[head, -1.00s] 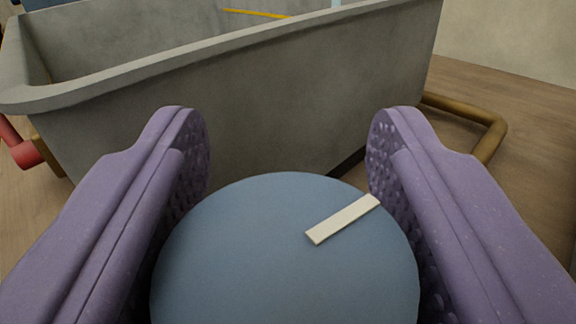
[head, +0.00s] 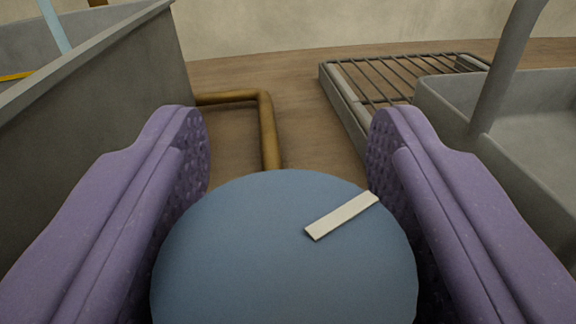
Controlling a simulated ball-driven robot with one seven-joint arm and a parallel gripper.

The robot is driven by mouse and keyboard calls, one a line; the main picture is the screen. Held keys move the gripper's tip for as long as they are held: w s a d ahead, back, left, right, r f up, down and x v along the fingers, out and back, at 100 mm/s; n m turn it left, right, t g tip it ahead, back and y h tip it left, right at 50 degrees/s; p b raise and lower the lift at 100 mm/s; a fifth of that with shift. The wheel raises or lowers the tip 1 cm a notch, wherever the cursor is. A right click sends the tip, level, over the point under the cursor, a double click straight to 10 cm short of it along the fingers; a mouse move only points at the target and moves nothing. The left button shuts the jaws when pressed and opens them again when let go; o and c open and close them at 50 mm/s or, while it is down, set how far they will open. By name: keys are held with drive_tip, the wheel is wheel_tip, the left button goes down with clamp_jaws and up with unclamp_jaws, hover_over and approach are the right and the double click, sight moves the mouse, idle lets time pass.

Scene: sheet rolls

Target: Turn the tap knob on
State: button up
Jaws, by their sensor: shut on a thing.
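A round blue knob (head: 270,255) with a pale bar mark (head: 341,216) on its top fills the lower middle of the head view. My gripper (head: 288,145) has its two purple fingers on either side of the knob and is shut on it. The bar mark points toward the right finger. A grey curved spout (head: 500,75) rises at the right over a grey basin (head: 451,98). No water shows at the visible part of the spout. The underside of the knob is hidden.
A deep grey tub (head: 110,110) stands close at the left, with a light blue rod in it. A brass-coloured bent pipe (head: 267,125) lies between the tub and a wire rack (head: 342,100) on the wooden surface. A pale wall is behind.

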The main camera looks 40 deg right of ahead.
drive_tip(key=m+g+h, duration=0.1)
drive_tip(key=m+g+h+b, duration=0.1)
drive_tip(key=shift+s+f+g, duration=0.15)
drive_tip(key=shift+g, duration=0.25)
drive_tip(key=shift+s+d+m+g+h+b, duration=0.15)
drive_tip(key=shift+m+g+h+b, duration=0.5)
drive_tip(key=shift+m+g, duration=0.35)
drive_tip(key=o, duration=1)
drive_tip(key=shift+c, duration=0.2)
drive_tip(key=v, duration=0.7)
drive_tip(key=shift+a, duration=0.35)
